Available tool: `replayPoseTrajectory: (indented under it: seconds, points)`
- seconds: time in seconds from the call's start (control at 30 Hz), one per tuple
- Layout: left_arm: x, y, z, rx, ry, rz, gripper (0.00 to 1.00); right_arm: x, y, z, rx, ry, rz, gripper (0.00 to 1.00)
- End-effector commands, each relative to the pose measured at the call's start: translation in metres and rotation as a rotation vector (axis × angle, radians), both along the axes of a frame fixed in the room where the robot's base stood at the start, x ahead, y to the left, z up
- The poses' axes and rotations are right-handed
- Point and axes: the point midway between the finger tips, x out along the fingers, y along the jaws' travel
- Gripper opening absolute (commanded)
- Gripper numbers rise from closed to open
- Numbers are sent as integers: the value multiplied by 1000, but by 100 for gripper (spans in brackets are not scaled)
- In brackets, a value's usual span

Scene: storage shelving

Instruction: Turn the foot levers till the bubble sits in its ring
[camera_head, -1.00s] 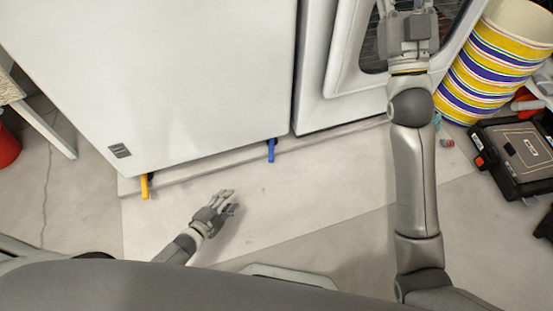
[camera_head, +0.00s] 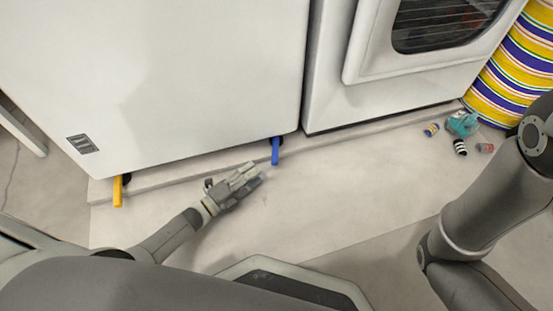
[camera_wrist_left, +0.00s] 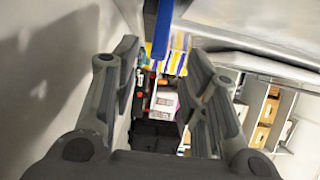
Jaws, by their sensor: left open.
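A blue foot lever (camera_head: 275,151) hangs under the right front corner of the white cabinet (camera_head: 170,80). A yellow foot lever (camera_head: 117,190) hangs under its left front corner. My left gripper (camera_head: 258,175) is open and empty, low over the floor, just below and left of the blue lever. In the left wrist view the blue lever (camera_wrist_left: 162,30) stands upright ahead, in line with the gap between the open fingers (camera_wrist_left: 164,58); I see no contact. No bubble or ring shows in either view. My right gripper is out of view; only its arm shows at the right.
A white oven (camera_head: 390,70) stands right of the cabinet. A striped bin (camera_head: 510,75) and several small items, including a teal one (camera_head: 462,124), lie beyond it. A pale ledge (camera_head: 370,127) runs along the appliances' foot.

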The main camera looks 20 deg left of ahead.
Motion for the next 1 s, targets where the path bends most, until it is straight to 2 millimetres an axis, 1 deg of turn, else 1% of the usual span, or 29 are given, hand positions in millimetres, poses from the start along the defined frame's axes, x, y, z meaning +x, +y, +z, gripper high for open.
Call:
replayPoseTrajectory:
  seconds: [0.3,0.5,0.6,0.7,0.97,1.0]
  points:
    - [50,-31,-3,-2,-2,-1,41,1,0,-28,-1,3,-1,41]
    - [75,-46,-2,-2,0,0,41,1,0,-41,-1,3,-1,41]
    - [82,-51,-1,-2,0,0,41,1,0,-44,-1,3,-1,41]
    - [86,-52,-1,-2,2,0,41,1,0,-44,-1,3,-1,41]
    - [86,-53,0,-2,2,1,41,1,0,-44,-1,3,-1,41]
    - [86,-53,0,-2,2,1,36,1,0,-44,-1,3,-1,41]
